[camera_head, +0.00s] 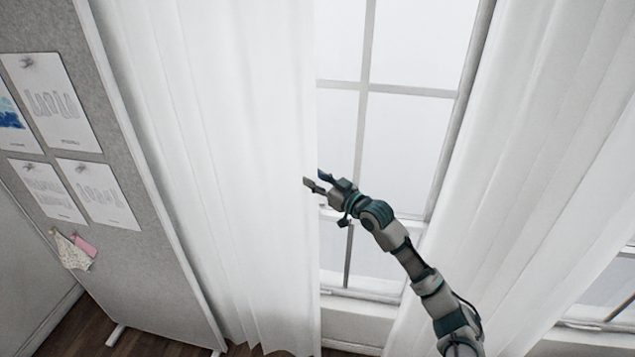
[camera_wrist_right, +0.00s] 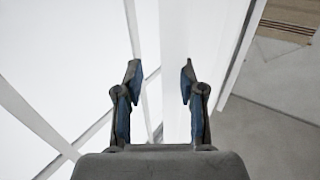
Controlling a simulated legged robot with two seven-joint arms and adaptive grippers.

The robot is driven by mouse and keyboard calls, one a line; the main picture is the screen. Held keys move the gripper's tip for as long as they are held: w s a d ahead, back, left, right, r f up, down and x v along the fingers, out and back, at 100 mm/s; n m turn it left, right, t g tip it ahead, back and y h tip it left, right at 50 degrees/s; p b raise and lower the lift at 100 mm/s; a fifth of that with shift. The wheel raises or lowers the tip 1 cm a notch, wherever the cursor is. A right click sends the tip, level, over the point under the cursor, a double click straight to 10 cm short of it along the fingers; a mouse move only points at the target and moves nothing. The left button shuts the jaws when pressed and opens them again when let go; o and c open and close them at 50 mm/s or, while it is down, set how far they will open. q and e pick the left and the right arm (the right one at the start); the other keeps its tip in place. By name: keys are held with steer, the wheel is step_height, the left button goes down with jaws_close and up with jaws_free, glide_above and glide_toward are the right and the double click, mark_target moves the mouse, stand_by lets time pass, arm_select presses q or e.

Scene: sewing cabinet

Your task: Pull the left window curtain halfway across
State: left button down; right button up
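The left window curtain (camera_head: 240,170) is white and hangs in long folds left of the window in the head view. Its right edge runs down along the window's left part. My right gripper (camera_head: 313,182) is at that edge, about mid-height, fingers pointing left. In the right wrist view the right gripper (camera_wrist_right: 158,75) is open, its two fingers apart. A white strip that looks like the curtain (camera_wrist_right: 178,50) shows beyond and between the fingers. I cannot tell whether they touch it. My left gripper is not in view.
The window (camera_head: 405,140) with pale panes and bars lies behind my right arm. The right curtain (camera_head: 540,150) hangs at the right. A grey pinboard (camera_head: 120,190) with pinned papers stands at the left, close to the left curtain. Dark wooden floor (camera_head: 85,330) shows below.

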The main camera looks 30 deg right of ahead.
steer(key=shift+w+a+f, duration=0.1)
steer(key=shift+a, duration=0.2)
steer(key=shift+s, duration=0.2)
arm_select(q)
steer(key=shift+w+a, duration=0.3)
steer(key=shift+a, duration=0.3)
arm_select(e)
steer(key=v, duration=1.1)
steer(key=shift+s, duration=0.15)
steer(key=shift+d, duration=0.1)
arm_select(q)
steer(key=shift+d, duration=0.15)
arm_select(e)
steer(key=shift+d, duration=0.25)
